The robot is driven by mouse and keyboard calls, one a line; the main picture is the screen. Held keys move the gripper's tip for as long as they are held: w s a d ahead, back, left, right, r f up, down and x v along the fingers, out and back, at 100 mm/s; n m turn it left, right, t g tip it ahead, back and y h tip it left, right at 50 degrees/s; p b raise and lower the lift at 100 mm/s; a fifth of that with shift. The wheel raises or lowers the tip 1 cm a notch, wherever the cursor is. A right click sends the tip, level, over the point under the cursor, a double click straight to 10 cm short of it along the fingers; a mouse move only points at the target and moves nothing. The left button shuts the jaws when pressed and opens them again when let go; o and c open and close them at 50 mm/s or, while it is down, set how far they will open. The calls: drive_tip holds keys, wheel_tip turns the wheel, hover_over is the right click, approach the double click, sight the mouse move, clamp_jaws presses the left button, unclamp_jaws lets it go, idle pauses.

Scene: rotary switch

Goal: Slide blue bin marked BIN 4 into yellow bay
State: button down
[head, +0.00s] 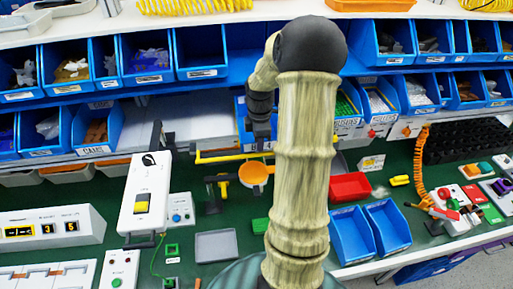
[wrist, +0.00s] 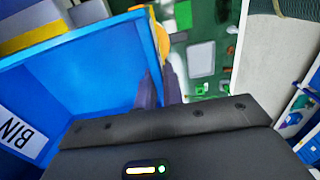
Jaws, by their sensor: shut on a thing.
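A blue bin (wrist: 90,80) fills the left of the wrist view, its white label reading "BIN"; the number is cut off. My gripper (wrist: 160,88) is shut on the bin's side wall, one dark finger on each side of it. In the head view the held bin (head: 241,112) is partly hidden behind my arm and dark gripper (head: 259,128), at the lower shelf row. A yellow bar (head: 222,158) runs just below it, apparently the edge of the yellow bay. How far the bin is inside cannot be told.
Rows of blue bins (head: 147,57) line the shelves on both sides.

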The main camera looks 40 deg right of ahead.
drive_tip(key=shift+w+d, duration=0.9)
drive_tip(key=shift+w, duration=0.15)
drive_tip(key=shift+w+d+f+p, duration=0.1)
drive_tip(key=shift+w+d+p, duration=0.2)
drive_tip(key=shift+w, duration=0.55)
drive_tip(key=shift+w+d+p, duration=0.25)
drive_tip(key=shift+w+d, duration=0.15)
drive_tip(key=shift+w, duration=0.5)
drive_tip(key=shift+w+d+f+p, duration=0.1)
drive_tip(key=shift+w+d+p, duration=0.2)
drive_tip(key=shift+w, duration=0.55)
drive_tip(key=shift+f, duration=0.1)
drive_tip(key=c, duration=1.5)
unclamp_jaws()
drive_tip(key=shift+o, duration=0.2)
drive_tip(key=shift+s, duration=0.1)
